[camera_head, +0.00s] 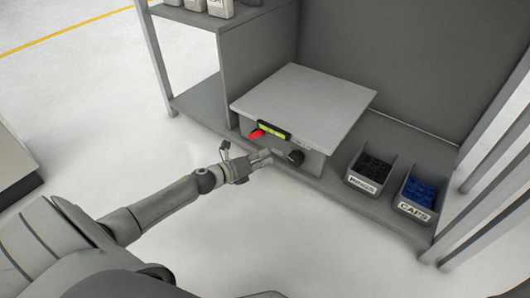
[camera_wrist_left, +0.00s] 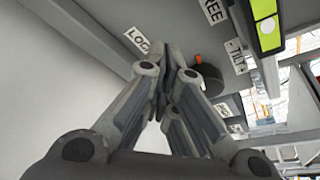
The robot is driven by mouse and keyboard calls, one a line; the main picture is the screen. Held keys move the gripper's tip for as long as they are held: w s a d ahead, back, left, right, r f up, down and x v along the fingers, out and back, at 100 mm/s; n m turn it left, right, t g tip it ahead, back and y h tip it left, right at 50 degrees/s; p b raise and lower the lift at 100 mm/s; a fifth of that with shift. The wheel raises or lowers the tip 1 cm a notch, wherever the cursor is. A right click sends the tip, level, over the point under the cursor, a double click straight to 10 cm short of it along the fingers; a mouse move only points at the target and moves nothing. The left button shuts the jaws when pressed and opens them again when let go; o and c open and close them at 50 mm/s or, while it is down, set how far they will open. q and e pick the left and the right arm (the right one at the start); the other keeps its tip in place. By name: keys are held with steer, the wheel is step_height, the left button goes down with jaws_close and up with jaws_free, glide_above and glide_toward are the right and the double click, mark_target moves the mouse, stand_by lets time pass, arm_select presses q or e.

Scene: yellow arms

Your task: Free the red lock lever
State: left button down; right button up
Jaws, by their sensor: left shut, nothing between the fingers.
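The red lock lever (camera_head: 256,134) shows at the front left of the box under a grey tilting plate (camera_head: 305,95). In the left wrist view a small red-orange patch (camera_wrist_left: 198,58) peeks out beyond the fingers; I cannot tell how much of the lever it is. A black knob (camera_head: 296,157) sits on the box's front face, and it also shows right of the fingertips in the left wrist view (camera_wrist_left: 208,80). My left gripper (camera_head: 270,154) is shut and empty in front of that face, between lever and knob. It also fills the left wrist view (camera_wrist_left: 177,85).
A yellow-green level (camera_head: 274,130) is fixed at the plate's front edge. Labels reading LOCK (camera_wrist_left: 138,40), FREE (camera_wrist_left: 213,10) and TILT (camera_wrist_left: 236,57) mark the face. Bins of black (camera_head: 371,170) and blue parts (camera_head: 418,194) stand to the right. The floor in front is clear.

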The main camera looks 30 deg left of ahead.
arm_select(q)
steer(key=p+v, duration=0.3)
steer(key=v, duration=0.5)
steer(key=shift+s+a+p, duration=0.15)
steer(key=shift+s+p, duration=0.1)
steer(key=shift+p, duration=0.05)
